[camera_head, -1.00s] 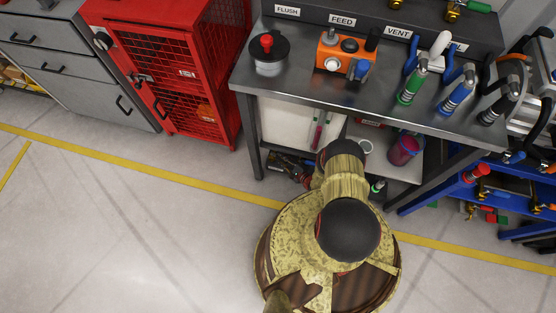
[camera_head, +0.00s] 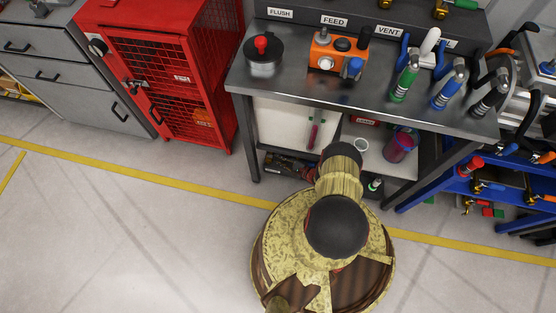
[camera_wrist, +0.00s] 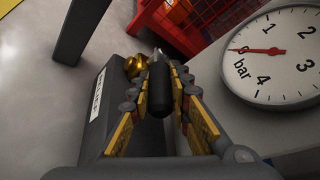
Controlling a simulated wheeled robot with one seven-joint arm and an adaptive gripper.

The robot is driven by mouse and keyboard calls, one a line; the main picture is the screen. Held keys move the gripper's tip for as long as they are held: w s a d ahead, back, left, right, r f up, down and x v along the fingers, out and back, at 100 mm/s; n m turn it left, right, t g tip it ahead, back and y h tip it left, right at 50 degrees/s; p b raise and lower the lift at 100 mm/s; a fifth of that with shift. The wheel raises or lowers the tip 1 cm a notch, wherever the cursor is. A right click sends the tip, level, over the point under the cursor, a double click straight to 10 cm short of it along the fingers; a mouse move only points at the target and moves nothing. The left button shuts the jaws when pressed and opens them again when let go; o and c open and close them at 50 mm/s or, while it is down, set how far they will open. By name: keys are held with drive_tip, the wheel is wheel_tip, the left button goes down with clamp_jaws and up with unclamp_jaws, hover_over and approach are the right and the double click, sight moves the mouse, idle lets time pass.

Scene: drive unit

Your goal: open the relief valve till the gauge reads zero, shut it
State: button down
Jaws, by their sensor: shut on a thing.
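In the wrist view my gripper (camera_wrist: 160,98) is shut on a black, rounded handle (camera_wrist: 160,88). A brass fitting (camera_wrist: 136,65) shows just left of the handle, by a dark block (camera_wrist: 84,138) with a white label (camera_wrist: 97,95) that I cannot read. The pressure gauge (camera_wrist: 290,88) is at the right, a white dial marked in bar. Its red needle (camera_wrist: 255,50) points left, below the 1 and above the word bar; the mark under its tip is not legible. My gripper cannot be clearly made out in the head view.
The steel bench (camera_head: 300,88) holds a pot with a red knob (camera_head: 262,48), an orange unit (camera_head: 338,52) and several coloured-handled clamps. A red mesh cabinet (camera_head: 175,75) stands left. A blue rack (camera_head: 480,185) stands right. The floor at front left is clear.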

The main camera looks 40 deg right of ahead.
drive_tip(key=shift+a, duration=0.1)
drive_tip(key=c, duration=1.8)
unclamp_jaws()
drive_tip(key=shift+o, duration=0.8)
